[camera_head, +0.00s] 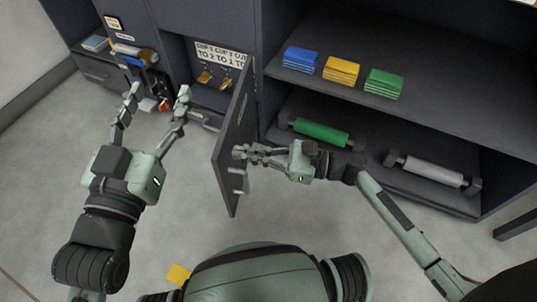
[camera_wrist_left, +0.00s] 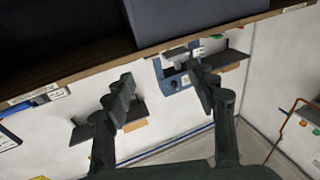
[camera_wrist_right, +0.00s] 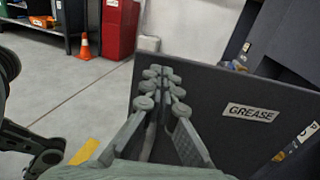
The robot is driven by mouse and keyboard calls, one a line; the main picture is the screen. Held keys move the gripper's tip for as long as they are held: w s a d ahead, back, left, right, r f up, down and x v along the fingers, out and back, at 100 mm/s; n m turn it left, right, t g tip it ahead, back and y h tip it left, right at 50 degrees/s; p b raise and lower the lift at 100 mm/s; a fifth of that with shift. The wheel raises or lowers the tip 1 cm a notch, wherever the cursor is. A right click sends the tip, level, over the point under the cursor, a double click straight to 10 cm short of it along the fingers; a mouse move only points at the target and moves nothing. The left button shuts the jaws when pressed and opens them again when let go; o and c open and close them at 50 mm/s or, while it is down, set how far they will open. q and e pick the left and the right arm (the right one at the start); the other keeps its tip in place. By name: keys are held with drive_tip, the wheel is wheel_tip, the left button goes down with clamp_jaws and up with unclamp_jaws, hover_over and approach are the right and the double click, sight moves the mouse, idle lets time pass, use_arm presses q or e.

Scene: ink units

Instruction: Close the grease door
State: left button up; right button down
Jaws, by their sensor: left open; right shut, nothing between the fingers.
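The grease door (camera_head: 230,160) is a dark panel that stands swung open from the cabinet, seen nearly edge-on in the head view. In the right wrist view the door (camera_wrist_right: 225,85) fills the middle and bears a GREASE label (camera_wrist_right: 252,113). A pale handle (camera_head: 240,180) shows on its right face. My right gripper (camera_head: 238,152) is shut and empty, its fingertips at that face; I cannot tell if they touch. It also shows in the right wrist view (camera_wrist_right: 160,72). My left gripper (camera_head: 157,94) is open and empty, left of the door before the cabinet.
The open compartment holds brass taps (camera_head: 212,78) under a printed sign (camera_head: 222,55). Right of the door, shelves hold blue (camera_head: 301,59), yellow (camera_head: 341,70) and green (camera_head: 384,83) stacks, with green (camera_head: 320,131) and grey (camera_head: 430,172) rollers below.

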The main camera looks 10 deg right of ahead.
drive_tip(key=shift+x, duration=1)
drive_tip(key=shift+a, duration=0.15)
